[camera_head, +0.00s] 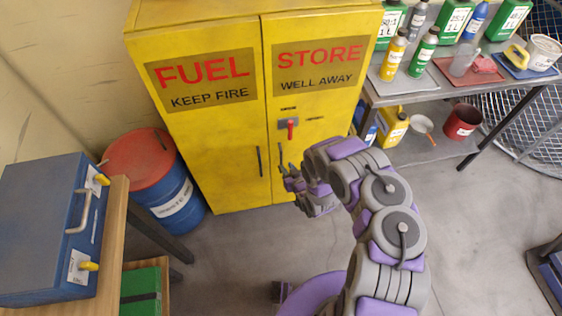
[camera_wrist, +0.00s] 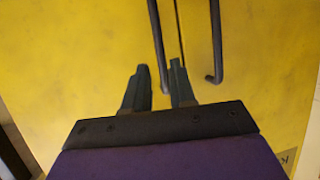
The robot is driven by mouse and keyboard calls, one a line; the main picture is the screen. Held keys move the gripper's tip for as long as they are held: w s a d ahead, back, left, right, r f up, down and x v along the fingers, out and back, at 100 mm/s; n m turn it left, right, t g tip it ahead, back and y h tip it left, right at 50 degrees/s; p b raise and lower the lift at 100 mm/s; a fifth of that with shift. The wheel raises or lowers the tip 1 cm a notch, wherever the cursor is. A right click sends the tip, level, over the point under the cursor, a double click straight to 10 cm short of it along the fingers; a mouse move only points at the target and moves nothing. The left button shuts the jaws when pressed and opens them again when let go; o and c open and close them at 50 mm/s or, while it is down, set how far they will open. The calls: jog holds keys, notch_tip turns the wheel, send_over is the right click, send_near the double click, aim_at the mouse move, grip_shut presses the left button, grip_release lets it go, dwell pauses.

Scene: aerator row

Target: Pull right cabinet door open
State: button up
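The yellow fuel cabinet (camera_head: 225,130) stands against the wall, and its two doors look shut. The right cabinet door (camera_head: 312,108) has a dark vertical handle (camera_head: 281,153) near the centre seam, below a red latch lever (camera_head: 291,128). My gripper (camera_head: 286,173) is in front of this handle's lower part. In the wrist view, which looks turned over, my gripper (camera_wrist: 159,64) is open. The right door's handle (camera_wrist: 157,45) runs between its fingers in the picture; I cannot tell whether they touch it. The left door's handle (camera_wrist: 216,40) is outside the fingers.
A blue drum with a red lid (camera_head: 165,185) stands left of the cabinet. A bench with a blue case (camera_head: 50,225) is at the left. A metal table (camera_head: 405,97) with bottles and cans stands close on the right. The floor (camera_head: 460,225) at right is mostly clear.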

aim_at(281, 160)
jog(key=b+x, duration=0.2)
jog(key=x, duration=0.5)
jog(key=shift+w+a+f, duration=0.15)
jog(key=shift+w+a, duration=0.1)
jog(key=shift+w, duration=0.05)
jog(key=shift+c, duration=0.3)
grip_shut()
